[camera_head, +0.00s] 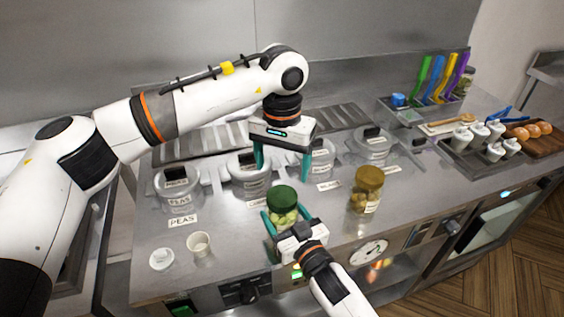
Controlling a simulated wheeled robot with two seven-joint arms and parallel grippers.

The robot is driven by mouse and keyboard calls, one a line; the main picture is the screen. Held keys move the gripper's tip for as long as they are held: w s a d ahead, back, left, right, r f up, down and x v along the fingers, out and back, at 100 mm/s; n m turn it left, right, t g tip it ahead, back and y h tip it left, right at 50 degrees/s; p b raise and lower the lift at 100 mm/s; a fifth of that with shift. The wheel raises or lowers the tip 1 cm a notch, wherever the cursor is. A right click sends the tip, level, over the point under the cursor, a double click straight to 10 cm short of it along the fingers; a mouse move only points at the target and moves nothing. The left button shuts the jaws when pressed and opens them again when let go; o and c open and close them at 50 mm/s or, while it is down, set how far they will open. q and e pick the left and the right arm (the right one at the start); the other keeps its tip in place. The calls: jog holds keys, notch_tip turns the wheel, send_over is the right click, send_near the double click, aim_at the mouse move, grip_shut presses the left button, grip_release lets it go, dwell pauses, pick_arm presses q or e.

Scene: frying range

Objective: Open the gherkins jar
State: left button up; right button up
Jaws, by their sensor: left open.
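A glass jar with a dark green lid (281,198) and pale green contents stands upright near the counter's front edge. Its label is hidden, so I cannot read whether it is the gherkins jar. My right gripper (287,218) comes from the front, its teal fingers on both sides of this jar's body, seemingly closed on it. My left gripper (281,172) points down above and behind the jar, its teal fingers wide apart and empty. A second jar with a gold-brown lid (369,178) stands to the right; its small label is unreadable.
Clear lidded containers, including one labelled PEAS (179,200), stand in a row behind. A small cup (199,244) and a white round piece (161,259) are at the front left. A rack with coloured utensils (440,85) and a tray of white cups (478,140) are at the right.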

aim_at(282, 196)
pick_arm(q)
jog(key=shift+f+m, duration=0.2)
jog(key=shift+m, duration=0.3)
notch_tip(282, 196, down, 8)
jog(key=shift+r, duration=0.2)
